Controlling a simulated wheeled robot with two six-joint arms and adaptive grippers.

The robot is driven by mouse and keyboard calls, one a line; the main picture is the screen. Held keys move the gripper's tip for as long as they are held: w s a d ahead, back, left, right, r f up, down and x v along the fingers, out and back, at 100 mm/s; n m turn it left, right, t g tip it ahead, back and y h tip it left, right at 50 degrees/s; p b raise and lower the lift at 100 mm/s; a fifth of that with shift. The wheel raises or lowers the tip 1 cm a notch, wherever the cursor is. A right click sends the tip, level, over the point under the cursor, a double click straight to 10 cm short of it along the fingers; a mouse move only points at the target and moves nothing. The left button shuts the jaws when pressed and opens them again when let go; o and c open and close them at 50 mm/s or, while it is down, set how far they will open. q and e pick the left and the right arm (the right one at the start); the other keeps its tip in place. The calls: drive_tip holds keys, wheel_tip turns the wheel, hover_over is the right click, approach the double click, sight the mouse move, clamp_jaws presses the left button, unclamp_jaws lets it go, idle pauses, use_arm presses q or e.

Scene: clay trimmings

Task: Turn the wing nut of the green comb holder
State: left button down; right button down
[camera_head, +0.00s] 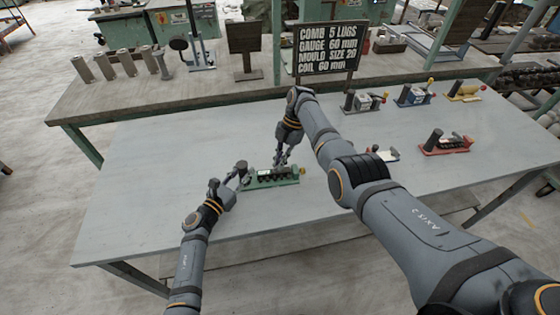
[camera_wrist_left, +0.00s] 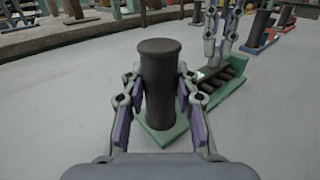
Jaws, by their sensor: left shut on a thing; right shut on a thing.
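The green comb holder (camera_head: 287,182) lies on the grey table with a dark upright cylindrical handle at its left end and a row of dark lugs along its base. My left gripper (camera_head: 240,174) is shut on this handle; the left wrist view shows the handle (camera_wrist_left: 158,75) upright between the fingers, above a green base (camera_wrist_left: 160,136). My right gripper (camera_head: 281,163) reaches down to the back of the holder's middle, shut on a small part of it. The fingertips hide that part, and I cannot make out the wing nut. The right fingers also show in the left wrist view (camera_wrist_left: 222,52).
Other holders stand back right: a blue one (camera_head: 413,97), a yellow one (camera_head: 465,92) and a red one (camera_head: 446,147). My right arm partly covers another. The table's left side is clear.

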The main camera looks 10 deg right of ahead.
drive_tip(key=c, duration=1.5)
unclamp_jaws()
drive_tip(key=shift+o, duration=0.2)
drive_tip(key=v, duration=1.2)
use_arm(q)
drive_tip(key=c, duration=0.9)
unclamp_jaws()
drive_tip(key=shift+c, duration=0.2)
